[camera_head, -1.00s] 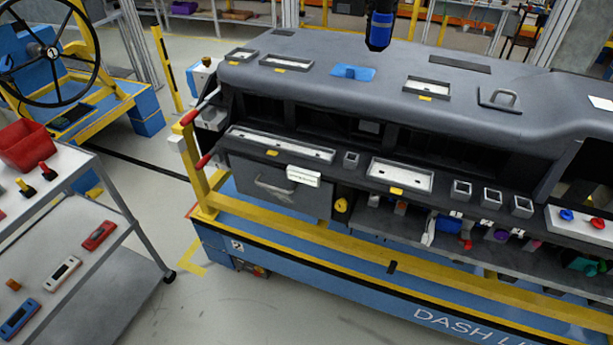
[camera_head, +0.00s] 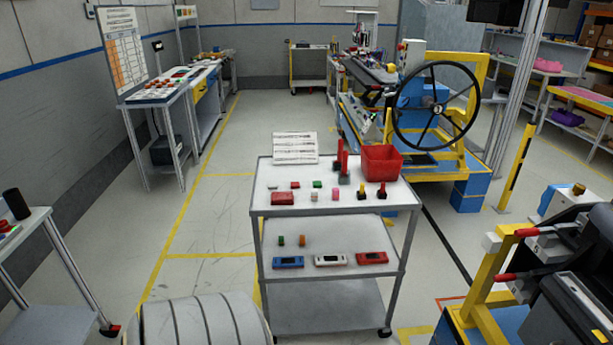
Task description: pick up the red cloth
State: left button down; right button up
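I cannot make out a red cloth for certain in the head view. A grey trolley (camera_head: 333,200) stands in front of me with small items on its top and middle shelves. On its top are a red bin (camera_head: 381,163), a flat red block (camera_head: 282,198) and several small colored pieces; none clearly looks like cloth. Neither of my grippers is in view.
A steering wheel stand (camera_head: 437,108) is behind the trolley. The yellow-framed dashboard station (camera_head: 488,290) is at lower right. A table (camera_head: 50,262) is at left, with a workbench (camera_head: 165,97) further back.

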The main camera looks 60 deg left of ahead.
aim_at(277, 198)
jog(key=u, duration=2.2)
